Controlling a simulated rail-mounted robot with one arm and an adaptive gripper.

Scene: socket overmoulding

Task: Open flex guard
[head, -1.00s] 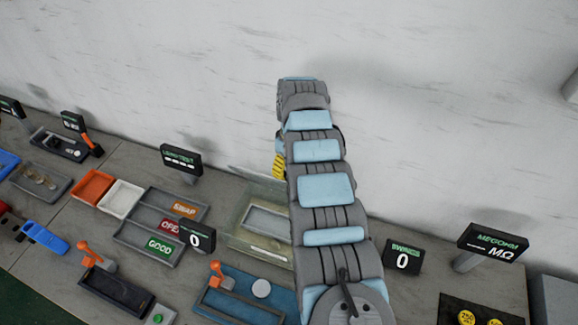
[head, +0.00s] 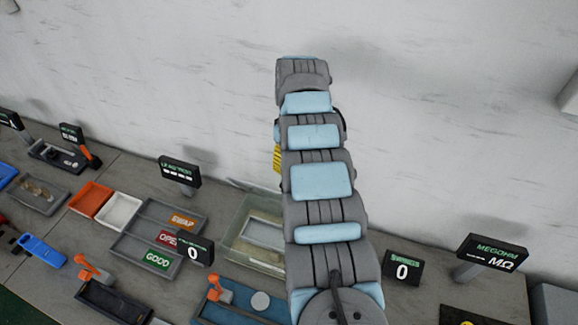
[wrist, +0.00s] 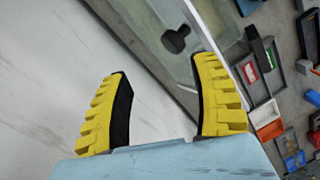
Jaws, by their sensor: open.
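A clear-walled box, which looks like the flex guard (head: 233,236), stands on the bench just left of my arm in the head view, with a pale tray inside. In the wrist view a clear panel (wrist: 150,20) with a dark round knob (wrist: 176,40) lies beyond my fingers. My gripper (wrist: 160,82) has its two yellow, black-padded fingers spread with nothing between them. The knob is ahead of the gap, nearer the right finger, and apart from both. In the head view only a yellow finger shows beside my arm. Whether the guard is raised is unclear.
Trays labelled SWAP and GOOD (head: 158,260) lie left of the box. A small counter display (head: 195,250) stands close at its front left. A blue fixture (head: 240,308) with an orange clamp is in front. The white wall (head: 440,110) rises close behind the bench.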

